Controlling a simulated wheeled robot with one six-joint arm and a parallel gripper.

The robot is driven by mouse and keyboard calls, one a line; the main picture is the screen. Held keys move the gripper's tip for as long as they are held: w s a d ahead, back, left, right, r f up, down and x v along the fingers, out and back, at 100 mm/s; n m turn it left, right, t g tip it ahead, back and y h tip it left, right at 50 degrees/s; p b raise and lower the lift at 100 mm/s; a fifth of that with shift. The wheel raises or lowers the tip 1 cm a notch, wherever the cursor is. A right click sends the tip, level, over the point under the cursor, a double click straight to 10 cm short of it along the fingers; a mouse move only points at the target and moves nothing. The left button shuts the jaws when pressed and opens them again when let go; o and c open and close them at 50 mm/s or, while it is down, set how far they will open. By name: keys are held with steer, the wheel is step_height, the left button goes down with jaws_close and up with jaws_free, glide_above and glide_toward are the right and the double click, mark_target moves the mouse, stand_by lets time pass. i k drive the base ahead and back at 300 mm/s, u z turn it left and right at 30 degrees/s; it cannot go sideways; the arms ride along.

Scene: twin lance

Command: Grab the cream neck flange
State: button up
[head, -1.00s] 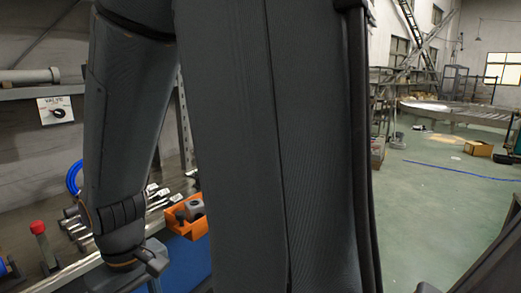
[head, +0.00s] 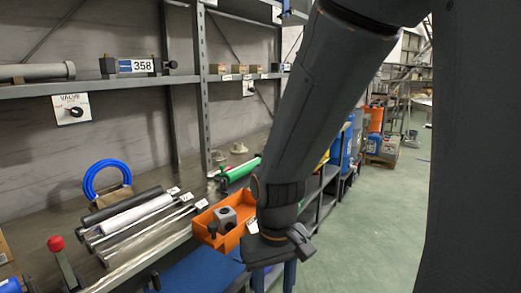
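Two small pale flange-like pieces stand at the back of the bench in the head view. One pale flange (head: 238,148) is at the right and another (head: 218,156) is just left of it. They are small, and I cannot tell for sure which is the cream neck flange. My gripper (head: 274,282) hangs in front of the bench, nearer to me and apart from both pieces.
An orange bin (head: 205,221) with a grey block (head: 228,217) is close to my gripper. Rods and tubes (head: 138,215), a blue hose coil (head: 91,184) and a green cylinder (head: 240,171) lie on the bench. An upper shelf (head: 130,84) overhangs. Open floor (head: 345,235) is at right.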

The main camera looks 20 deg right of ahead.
mark_target(239, 149)
steer(key=z, duration=0.15)
steer(key=i, duration=0.45)
steer(key=z, duration=1.95)
steer(key=i, duration=2.2)
steer(key=u, duration=2.1)
